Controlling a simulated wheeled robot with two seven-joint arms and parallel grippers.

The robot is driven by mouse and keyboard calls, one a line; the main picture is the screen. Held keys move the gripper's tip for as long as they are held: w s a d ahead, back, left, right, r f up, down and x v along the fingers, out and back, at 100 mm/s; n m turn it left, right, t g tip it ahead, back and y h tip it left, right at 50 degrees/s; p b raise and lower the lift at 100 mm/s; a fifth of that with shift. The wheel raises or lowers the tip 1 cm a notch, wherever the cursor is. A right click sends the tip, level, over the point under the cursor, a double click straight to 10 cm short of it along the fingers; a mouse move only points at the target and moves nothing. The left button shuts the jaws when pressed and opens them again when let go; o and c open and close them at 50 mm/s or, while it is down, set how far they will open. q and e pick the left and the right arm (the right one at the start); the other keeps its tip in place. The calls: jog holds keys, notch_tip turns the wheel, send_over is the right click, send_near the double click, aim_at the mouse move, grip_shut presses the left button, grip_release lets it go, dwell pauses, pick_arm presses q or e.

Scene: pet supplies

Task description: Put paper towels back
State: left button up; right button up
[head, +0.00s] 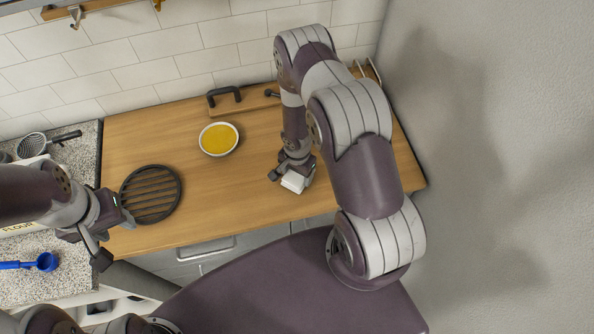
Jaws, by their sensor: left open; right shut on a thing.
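A small white item (293,182), which looks like the paper towels, is at the right part of the wooden counter. My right gripper (290,180) is shut on it, pointing down at the counter. I cannot tell whether the item touches the counter. The gripper hides part of it. My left gripper (117,240) is open and empty at the left, near the counter's front edge and just below the round black trivet.
The round black slatted trivet (150,194) and a bowl of yellow food (219,139) stand on the wooden counter (225,200). A blue scoop (45,262) lies on the speckled counter at left. A black-handled thing (224,96) is by the tiled wall. Bare wood lies between trivet and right gripper.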

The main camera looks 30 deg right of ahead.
jog(key=o, duration=0.9)
jog(key=shift+d, duration=0.1)
